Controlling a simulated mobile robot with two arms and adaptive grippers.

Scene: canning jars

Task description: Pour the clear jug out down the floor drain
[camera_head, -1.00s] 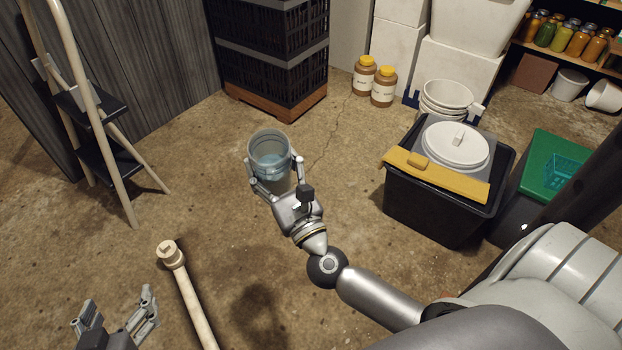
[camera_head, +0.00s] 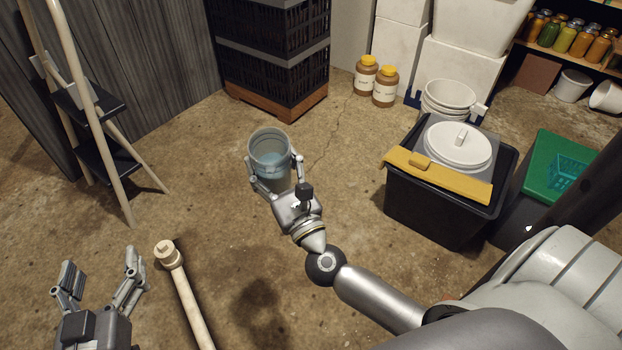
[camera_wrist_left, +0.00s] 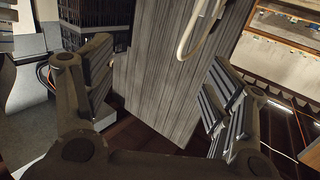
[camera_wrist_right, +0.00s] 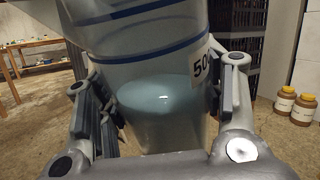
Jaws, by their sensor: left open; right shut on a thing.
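The clear jug (camera_head: 269,148) is upright in the head view, with pale bluish liquid in its lower part. My right gripper (camera_head: 275,182) is shut around the jug's sides. In the right wrist view the jug (camera_wrist_right: 150,75) fills the middle, with blue bands and a label partly reading "50", and the liquid surface shows level. My left gripper (camera_head: 98,282) is open and empty at the lower left; its spread fingers (camera_wrist_left: 150,100) also show in the left wrist view. I see no floor drain in any view.
A pale capped pipe (camera_head: 185,295) stands between my grippers. A stepladder (camera_head: 95,120) is at left, black crates (camera_head: 270,50) at the back. A black bin (camera_head: 440,205) with a white lid is at right. Two yellow-capped jars (camera_head: 376,83) stand behind. Floor around the jug is clear.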

